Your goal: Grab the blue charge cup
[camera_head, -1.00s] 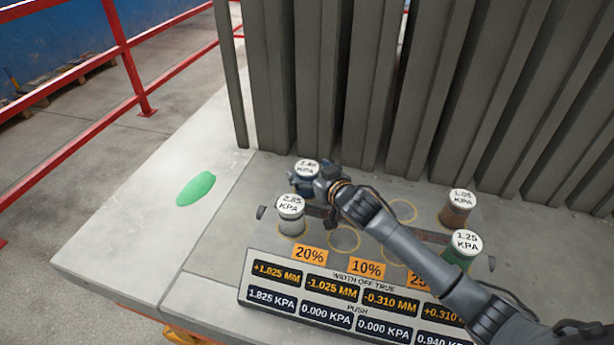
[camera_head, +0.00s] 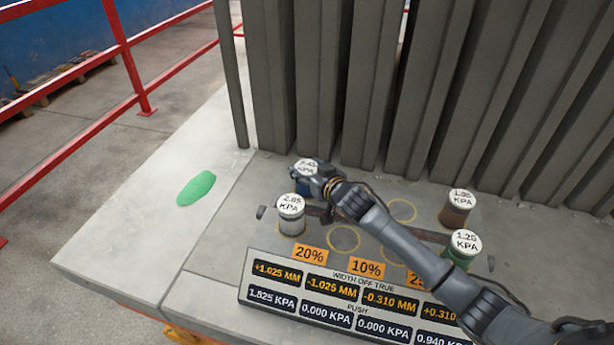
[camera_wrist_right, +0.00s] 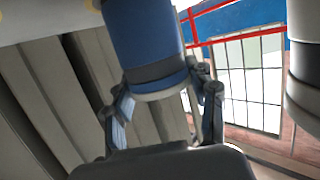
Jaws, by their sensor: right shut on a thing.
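The blue charge cup (camera_head: 304,187) has a white lid with a KPA label, partly hidden by my gripper in the head view. My right gripper (camera_head: 308,180) is shut on it, its fingers on either side of the cup. In the right wrist view the blue cup (camera_wrist_right: 145,45) fills the top middle, with a dark band and a pale end, between the two fingers of the right gripper (camera_wrist_right: 165,100). My left gripper is not in view.
A white cup (camera_head: 291,215) stands close in front of the blue cup. A brown cup (camera_head: 457,208) and a green cup (camera_head: 464,247) stand to the right. Tall grey panels (camera_head: 375,85) rise behind. A readout board (camera_head: 345,300) lies in front. A green patch (camera_head: 196,188) is at left.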

